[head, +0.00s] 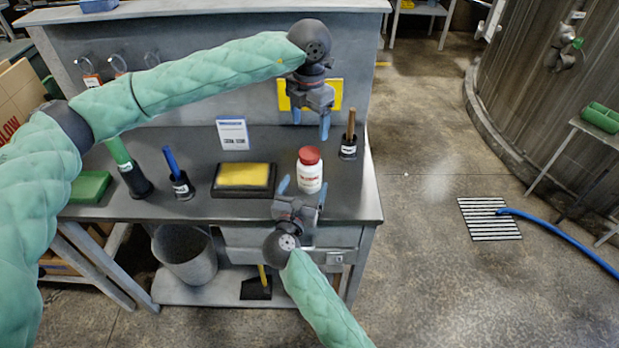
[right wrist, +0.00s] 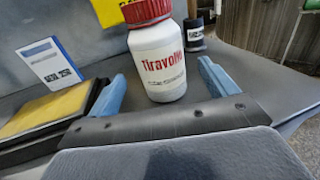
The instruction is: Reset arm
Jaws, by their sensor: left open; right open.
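My left gripper (head: 311,123) hangs over the right part of the bench, fingers pointing down, open and empty, above and behind the white bottle. My right gripper (head: 301,188) is at the bench's front edge, fingers pointing toward the back. It is open, with its blue fingers on either side of the near side of the white bottle with a red cap (head: 310,172). In the right wrist view the bottle (right wrist: 158,62) stands upright just beyond and between the open fingertips. I cannot tell whether they touch it.
The grey bench (head: 345,205) also holds a black tray with a yellow pad (head: 243,180), a small sign (head: 232,133), black cups (head: 348,148), (head: 181,187) and a green-handled tool (head: 120,155). A bucket (head: 186,258) stands below.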

